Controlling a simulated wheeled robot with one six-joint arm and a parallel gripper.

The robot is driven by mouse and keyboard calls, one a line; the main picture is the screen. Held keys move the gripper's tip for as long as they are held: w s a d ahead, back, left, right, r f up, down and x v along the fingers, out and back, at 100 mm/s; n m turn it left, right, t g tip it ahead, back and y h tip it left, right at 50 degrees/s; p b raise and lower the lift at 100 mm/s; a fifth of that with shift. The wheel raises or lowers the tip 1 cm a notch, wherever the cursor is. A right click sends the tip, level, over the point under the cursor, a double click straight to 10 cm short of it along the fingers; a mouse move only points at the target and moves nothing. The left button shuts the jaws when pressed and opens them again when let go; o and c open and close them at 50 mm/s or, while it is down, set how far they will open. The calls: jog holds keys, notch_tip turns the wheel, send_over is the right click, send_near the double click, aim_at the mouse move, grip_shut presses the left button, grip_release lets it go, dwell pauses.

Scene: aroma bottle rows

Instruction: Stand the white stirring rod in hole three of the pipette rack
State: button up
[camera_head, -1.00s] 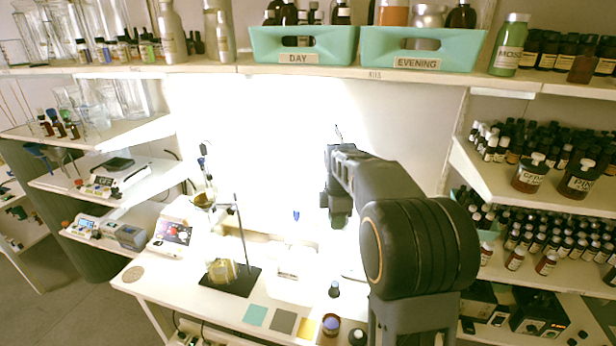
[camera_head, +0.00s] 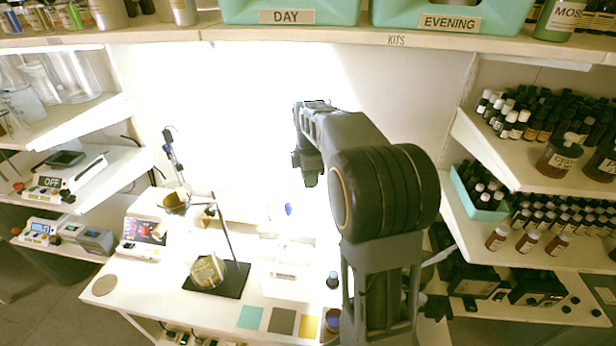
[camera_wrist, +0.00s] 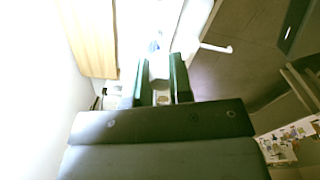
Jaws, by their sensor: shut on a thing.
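My gripper (camera_wrist: 162,88) shows in the wrist view as two dark green fingers. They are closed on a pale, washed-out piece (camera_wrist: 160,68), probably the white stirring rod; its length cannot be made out. In the head view my arm reaches over the bench and its fingers are hidden or too small to see. A pale block with a small label (camera_head: 286,278) stands on the bench and may be the pipette rack; glare hides any holes. A blue item (camera_head: 288,209) is just behind it, and a blue spot (camera_wrist: 155,46) shows beyond my fingers in the wrist view.
A stand (camera_head: 228,245) with a dark base and a yellowish vessel (camera_head: 207,271) is left of the block. Coloured squares (camera_head: 281,321) and a small dark bottle (camera_head: 333,280) are in front. Bottle shelves (camera_head: 520,170) flank the right; instruments (camera_head: 65,180) sit at left.

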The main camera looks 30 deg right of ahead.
aim_at(309, 204)
jog(key=shift+f+b, duration=1.2)
jog(key=shift+f, duration=0.75)
jog(key=shift+f+b, duration=0.35)
jog(key=shift+f, duration=0.25)
jog(key=shift+f+b, duration=0.75)
jog(key=shift+f, duration=0.75)
jog(key=shift+f+b, duration=0.75)
jog(key=o, duration=0.9)
